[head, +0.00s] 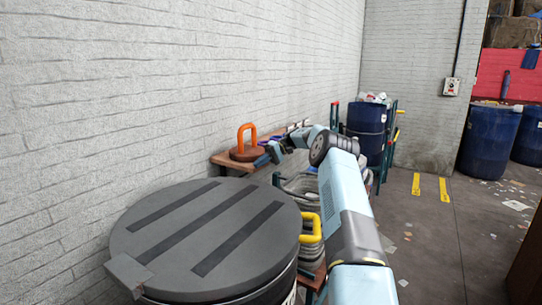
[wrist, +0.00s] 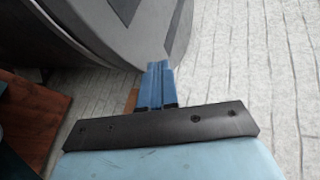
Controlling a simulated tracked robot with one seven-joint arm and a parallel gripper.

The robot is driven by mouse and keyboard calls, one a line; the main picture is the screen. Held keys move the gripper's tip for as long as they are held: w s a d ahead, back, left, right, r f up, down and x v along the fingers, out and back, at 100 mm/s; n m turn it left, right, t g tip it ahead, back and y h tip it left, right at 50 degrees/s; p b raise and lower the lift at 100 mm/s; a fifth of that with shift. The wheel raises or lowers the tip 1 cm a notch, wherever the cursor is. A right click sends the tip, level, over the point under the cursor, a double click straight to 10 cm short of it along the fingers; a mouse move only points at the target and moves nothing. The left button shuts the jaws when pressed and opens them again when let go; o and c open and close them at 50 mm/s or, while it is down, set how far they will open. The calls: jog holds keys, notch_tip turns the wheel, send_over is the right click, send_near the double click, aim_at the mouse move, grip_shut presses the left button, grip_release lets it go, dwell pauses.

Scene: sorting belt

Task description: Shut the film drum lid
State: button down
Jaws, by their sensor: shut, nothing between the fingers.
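The film drum's lid (head: 180,222) is a grey disc with dark stripes and a tab (head: 130,272) at its near left edge. It lies roughly level over the drum (head: 272,291), whose side mostly hides below it. I cannot tell whether the lid is fully seated. My gripper (head: 262,160) is beyond the lid, over the wooden shelf's near end, apart from the lid in the head view. In the wrist view the blue fingers (wrist: 158,70) are together and empty, with the grey lid (wrist: 100,30) beyond them at upper left.
An orange-handled thing (head: 247,141) stands on a wooden shelf (head: 222,159) beside my gripper. A yellow handle (head: 311,228) and grey coiled items are right of the drum. A blue barrel (head: 367,117) stands further back. The brick wall (head: 120,100) is close on the left; floor (head: 430,240) is open at right.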

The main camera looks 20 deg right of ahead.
jog(key=v, duration=0.6)
jog(key=shift+r, duration=0.15)
jog(key=s+a+r+h, duration=0.4)
jog(key=s+a+r, duration=0.1)
jog(key=a+r, duration=0.8)
jog(key=s+a+r+m+t+h, duration=0.1)
jog(key=s+a+r+t+h, duration=0.25)
jog(key=s, duration=0.85)
jog(key=s+a+r+m+h, duration=0.1)
jog(key=s+a+r+h, duration=0.35)
jog(key=s, duration=0.75)
jog(key=s+d+f+t, duration=0.1)
jog(key=s+f, duration=0.1)
jog(key=s, duration=0.8)
jog(key=s+d+f+t, duration=0.2)
jog(key=s+f, duration=0.1)
jog(key=s, duration=0.7)
jog(key=s+d+f+t+h, duration=0.1)
jog(key=s+f+t, duration=0.1)
jog(key=s, duration=0.8)
jog(key=shift+d+f, duration=0.2)
jog(key=shift+f, duration=0.15)
